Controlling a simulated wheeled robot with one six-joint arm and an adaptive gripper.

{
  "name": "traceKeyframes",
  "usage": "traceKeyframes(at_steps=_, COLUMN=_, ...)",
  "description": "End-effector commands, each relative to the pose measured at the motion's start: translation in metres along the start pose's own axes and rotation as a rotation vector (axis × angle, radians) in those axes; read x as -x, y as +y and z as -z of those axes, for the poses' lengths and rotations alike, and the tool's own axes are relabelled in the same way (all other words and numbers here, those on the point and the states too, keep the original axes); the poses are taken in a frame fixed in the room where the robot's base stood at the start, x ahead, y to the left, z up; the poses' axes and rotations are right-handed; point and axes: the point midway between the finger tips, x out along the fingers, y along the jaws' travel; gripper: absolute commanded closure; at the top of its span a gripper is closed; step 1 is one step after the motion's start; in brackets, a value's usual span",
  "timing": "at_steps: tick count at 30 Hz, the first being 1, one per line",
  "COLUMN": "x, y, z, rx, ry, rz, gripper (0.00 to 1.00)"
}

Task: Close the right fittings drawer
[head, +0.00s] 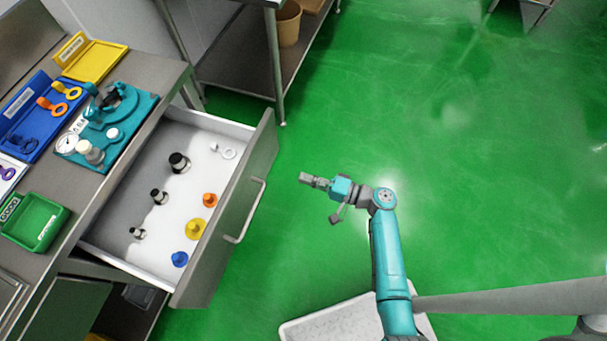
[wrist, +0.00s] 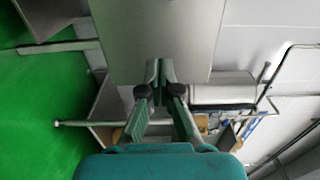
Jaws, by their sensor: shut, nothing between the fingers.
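The right fittings drawer (head: 268,150) is pulled open from the steel bench in the head view. Its front panel carries a bar handle (head: 247,212). Inside lie several black and silver fittings and some orange, yellow, blue and white ring pieces. My gripper (head: 304,178) is shut and empty, a short way to the right of the drawer front, apart from it and pointing towards it. In the wrist view my gripper (wrist: 160,65) has its fingertips together in front of a plain grey panel (wrist: 155,25), whose identity I cannot tell for sure.
On the bench (head: 150,65) stand a teal fixture (head: 105,125), a blue tray (head: 15,105), a yellow tray (head: 95,60) and a green bin (head: 35,222). A steel table (head: 225,65) with a lower shelf stands behind. The green floor (head: 450,120) to the right is clear.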

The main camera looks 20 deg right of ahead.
Motion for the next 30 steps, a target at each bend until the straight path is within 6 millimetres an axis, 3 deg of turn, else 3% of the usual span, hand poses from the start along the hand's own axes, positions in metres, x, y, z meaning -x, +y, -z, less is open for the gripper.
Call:
traceKeyframes(at_steps=18, x=-0.103, y=0.000, z=-0.001, rx=-0.001, ry=-0.002, rz=-0.001, gripper=1.00)
traceKeyframes(at_steps=24, x=-0.117, y=0.001, z=-0.001, rx=-0.001, ry=0.001, rz=-0.003, gripper=1.00)
traceKeyframes(at_steps=30, x=-0.120, y=0.001, z=-0.001, rx=-0.002, ry=0.003, rz=-0.003, gripper=1.00)
